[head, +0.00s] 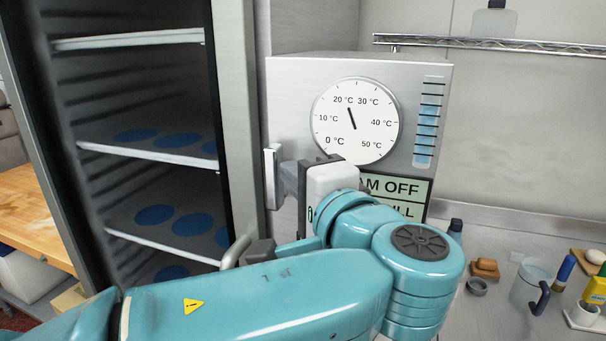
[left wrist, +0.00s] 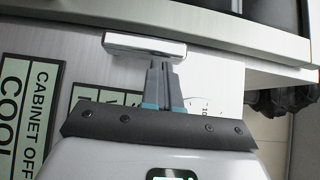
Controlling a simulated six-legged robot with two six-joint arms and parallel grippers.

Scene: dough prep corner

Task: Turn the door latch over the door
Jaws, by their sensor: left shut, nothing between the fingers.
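The door latch (head: 272,176) is a small silver bar standing upright on the steel panel, beside the right edge of the door (head: 237,110). In the left wrist view the latch (left wrist: 143,46) lies along the door's edge (left wrist: 220,33) and does not cross it. My left gripper (head: 283,176) is shut and empty, its fingertips close to the latch's right side. In the left wrist view the gripper's fingertips (left wrist: 161,62) are at the long side of the latch; I cannot tell whether they touch. My right gripper is in neither view.
A curved door handle (head: 237,250) sits low on the door. A round temperature dial (head: 356,120) and signs are behind my left arm. A jug (head: 527,287) and small items stand on the counter at right. A wire shelf (head: 490,45) hangs above.

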